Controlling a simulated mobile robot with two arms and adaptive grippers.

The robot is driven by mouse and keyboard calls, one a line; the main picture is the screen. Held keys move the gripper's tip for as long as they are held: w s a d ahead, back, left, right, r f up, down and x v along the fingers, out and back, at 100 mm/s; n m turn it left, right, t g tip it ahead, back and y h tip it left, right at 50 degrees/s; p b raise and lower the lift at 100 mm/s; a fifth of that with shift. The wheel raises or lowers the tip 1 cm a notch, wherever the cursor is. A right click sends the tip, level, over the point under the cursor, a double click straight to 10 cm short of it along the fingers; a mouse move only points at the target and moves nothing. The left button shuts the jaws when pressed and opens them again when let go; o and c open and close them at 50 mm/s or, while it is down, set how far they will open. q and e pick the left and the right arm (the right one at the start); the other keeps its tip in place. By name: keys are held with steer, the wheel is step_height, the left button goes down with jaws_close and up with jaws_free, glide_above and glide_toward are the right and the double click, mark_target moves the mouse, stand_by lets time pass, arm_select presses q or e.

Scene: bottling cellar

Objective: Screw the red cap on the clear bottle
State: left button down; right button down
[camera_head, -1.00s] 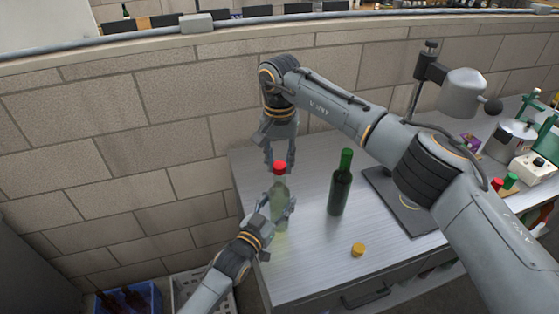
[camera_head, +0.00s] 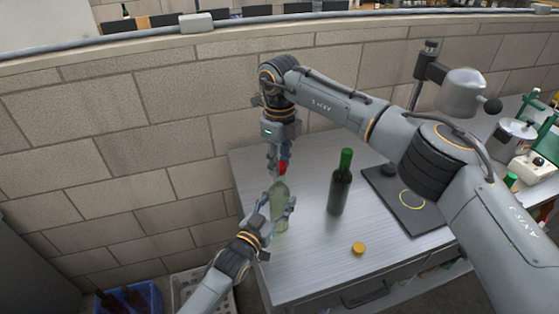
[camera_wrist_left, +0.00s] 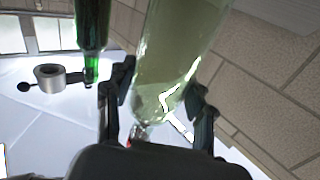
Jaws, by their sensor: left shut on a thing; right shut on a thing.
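The clear bottle (camera_head: 280,205) stands upright at the left part of the steel bench. My left gripper (camera_head: 279,212) is shut around its body, and the bottle also fills the middle of the left wrist view (camera_wrist_left: 170,60) between the fingers (camera_wrist_left: 160,105). The red cap (camera_head: 283,168) is at the top of the bottle's neck. My right gripper (camera_head: 280,162) is above the bottle, pointing down, with its fingers shut on the red cap. The fingers partly hide the cap, so I cannot tell how far it sits on the neck.
A green bottle (camera_head: 340,183) stands upright right of the clear bottle, and a yellow cap (camera_head: 358,248) lies near the bench's front. A dark stand (camera_head: 410,197) is farther right. A blue crate (camera_head: 141,299) is on the floor at lower left. The bench front-center is mostly clear.

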steer(key=m, duration=1.5)
steer(key=c, duration=0.9)
jaws_free()
step_height(320, 180, up, 12)
steer(key=shift+f, duration=0.1)
